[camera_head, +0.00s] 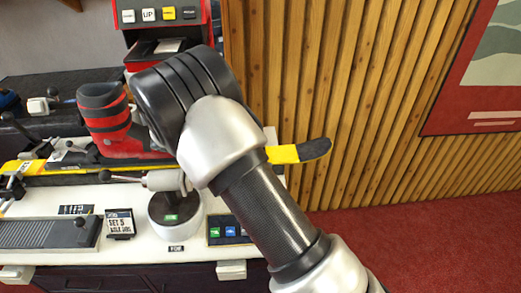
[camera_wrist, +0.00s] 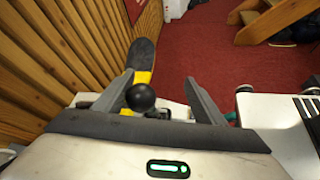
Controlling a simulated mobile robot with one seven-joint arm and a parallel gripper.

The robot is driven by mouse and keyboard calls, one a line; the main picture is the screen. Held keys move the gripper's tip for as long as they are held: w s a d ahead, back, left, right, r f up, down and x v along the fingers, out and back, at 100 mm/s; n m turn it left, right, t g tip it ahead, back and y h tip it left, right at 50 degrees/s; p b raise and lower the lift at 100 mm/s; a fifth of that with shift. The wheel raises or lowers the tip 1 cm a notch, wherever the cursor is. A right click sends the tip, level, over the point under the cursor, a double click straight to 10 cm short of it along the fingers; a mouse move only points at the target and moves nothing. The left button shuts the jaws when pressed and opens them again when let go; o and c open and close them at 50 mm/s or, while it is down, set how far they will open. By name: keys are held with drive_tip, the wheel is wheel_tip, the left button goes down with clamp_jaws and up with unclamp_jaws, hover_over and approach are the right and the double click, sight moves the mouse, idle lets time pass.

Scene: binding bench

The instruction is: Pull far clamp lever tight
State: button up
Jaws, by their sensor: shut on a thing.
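In the wrist view, my gripper (camera_wrist: 158,80) has a finger on each side of a round black knob (camera_wrist: 141,97), the end of a clamp lever. The lever's shaft and the clamp body are mostly hidden by the gripper. In the head view, my arm hides the gripper and this clamp. A yellow ski with a dark tip (camera_head: 315,150) sticks out right of my arm; its tip (camera_wrist: 143,53) also shows ahead of the fingers in the wrist view.
A red and black ski boot (camera_head: 107,118) stands over the ski at left. Another black-knobbed lever (camera_head: 120,178) is in front of it. A slatted wood wall (camera_head: 370,90) runs close behind the bench. Red carpet (camera_head: 440,200) lies open to the right.

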drive_tip(key=shift+s+a+f, duration=0.15)
drive_tip(key=shift+s, duration=0.2)
drive_tip(key=shift+s+a+f, duration=0.1)
drive_tip(key=shift+s, duration=0.25)
drive_tip(key=o, duration=0.9)
drive_tip(key=shift+s+r, duration=0.1)
drive_tip(key=shift+o, duration=0.8)
drive_tip(key=shift+s+r, duration=0.1)
drive_tip(key=shift+s, duration=0.05)
drive_tip(key=shift+c, duration=0.2)
drive_tip(key=shift+a+r, duration=0.15)
drive_tip(key=shift+a, duration=0.15)
drive_tip(key=shift+c, duration=0.3)
drive_tip(key=v, duration=1.6)
drive_tip(key=shift+a+r, duration=0.2)
drive_tip(key=shift+a, duration=0.15)
drive_tip(key=c, duration=0.4)
drive_tip(key=shift+w, duration=0.25)
